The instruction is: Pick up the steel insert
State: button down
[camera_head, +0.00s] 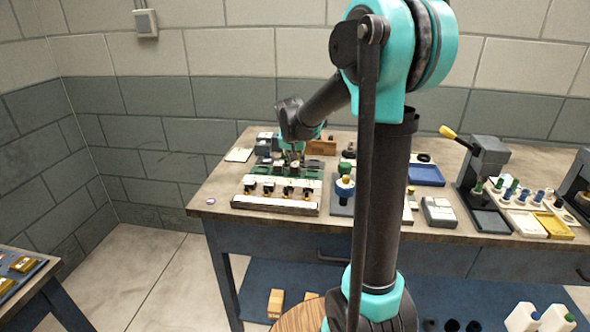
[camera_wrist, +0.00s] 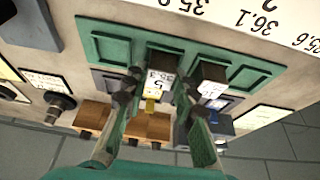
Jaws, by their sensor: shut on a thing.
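The steel insert, a grey block with a white number label (camera_wrist: 158,80), is between my gripper's (camera_wrist: 152,90) two fingertips in the wrist view. The fingers are shut on its sides. It is over the green tray (camera_wrist: 108,29), which has several recesses; I cannot tell whether it touches the tray. A yellow piece (camera_wrist: 152,96) shows just below the label. In the head view my gripper (camera_head: 294,160) points down at the green tray, and the insert is too small to make out clearly.
A similar labelled block (camera_wrist: 211,78) stands close to the right finger. Wooden blocks (camera_wrist: 95,117) are nearby in the wrist view. In the head view, a white rack (camera_head: 275,205) with black knobs stands in front of the tray, and a blue tray (camera_head: 425,175) lies to the right.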

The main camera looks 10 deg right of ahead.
aim_at(295, 165)
jog(key=shift+r, duration=0.1)
notch_tip(295, 165, up, 20)
dwell(0.5)
